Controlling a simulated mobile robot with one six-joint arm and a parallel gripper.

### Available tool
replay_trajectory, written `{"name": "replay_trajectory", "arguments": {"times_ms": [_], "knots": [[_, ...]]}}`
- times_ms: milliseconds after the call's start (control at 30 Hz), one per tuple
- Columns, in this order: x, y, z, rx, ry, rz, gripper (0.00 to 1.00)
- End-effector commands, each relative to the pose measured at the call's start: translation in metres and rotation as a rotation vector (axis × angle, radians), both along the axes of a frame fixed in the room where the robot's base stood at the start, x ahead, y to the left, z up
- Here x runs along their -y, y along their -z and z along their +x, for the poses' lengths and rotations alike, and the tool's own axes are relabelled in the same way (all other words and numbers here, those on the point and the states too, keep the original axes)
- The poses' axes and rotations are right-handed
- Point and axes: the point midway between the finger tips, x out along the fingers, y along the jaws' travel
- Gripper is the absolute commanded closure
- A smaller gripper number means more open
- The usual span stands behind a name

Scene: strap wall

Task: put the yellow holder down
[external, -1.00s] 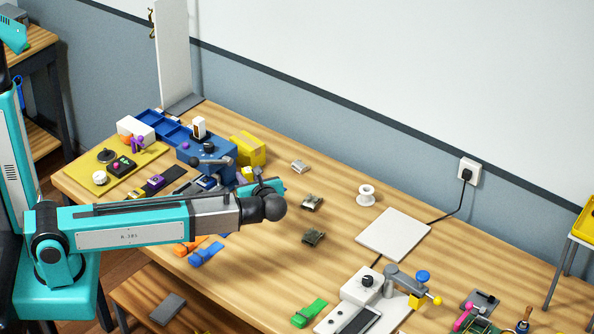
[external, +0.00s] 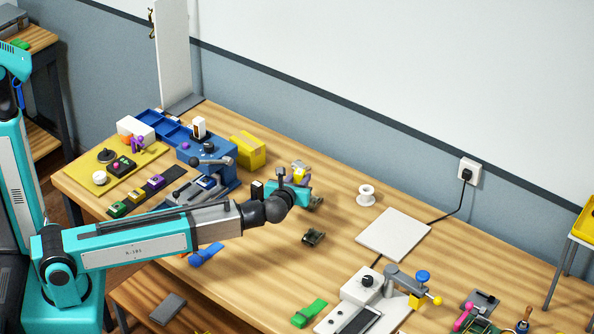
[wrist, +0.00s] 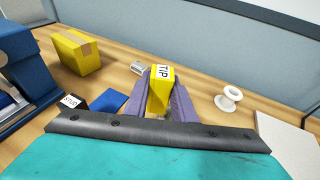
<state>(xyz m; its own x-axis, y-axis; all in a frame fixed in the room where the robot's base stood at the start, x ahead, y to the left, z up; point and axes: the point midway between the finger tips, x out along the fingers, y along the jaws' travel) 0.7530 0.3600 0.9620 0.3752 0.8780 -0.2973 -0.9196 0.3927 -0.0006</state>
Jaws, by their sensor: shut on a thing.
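The yellow holder (wrist: 160,90), marked "TIP" on its top, stands between the two grey-purple fingers of my gripper (wrist: 161,100) in the wrist view. The fingers are shut on it, one on each side. In the external view the yellow holder (external: 303,168) shows small at the end of my gripper (external: 298,181), over the middle of the wooden bench (external: 350,260). My wrist partly covers it there. Its lower end is hidden, so I cannot tell whether it touches the bench.
A small metal clip (wrist: 137,68) lies just behind and left of the holder. A white spool (external: 366,195) and a white plate (external: 393,235) are to the right. A dark clip (external: 313,238) lies nearer. A yellow box (external: 248,149) and blue machine (external: 208,165) stand left.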

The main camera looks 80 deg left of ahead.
Motion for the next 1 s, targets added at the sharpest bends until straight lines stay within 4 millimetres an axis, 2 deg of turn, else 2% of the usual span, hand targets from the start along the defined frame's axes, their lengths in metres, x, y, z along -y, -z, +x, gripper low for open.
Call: {"name": "replay_trajectory", "arguments": {"times_ms": [33, 300, 767, 1000], "knots": [[-0.002, 0.008, 0.0, 0.003, -0.002, 0.0, 1.0], [-0.008, 0.015, -0.003, 0.0, -0.013, -0.001, 1.0], [-0.009, 0.016, -0.003, 0.0, -0.015, -0.001, 1.0], [-0.014, 0.016, 0.007, 0.0, -0.015, -0.001, 1.0]]}}
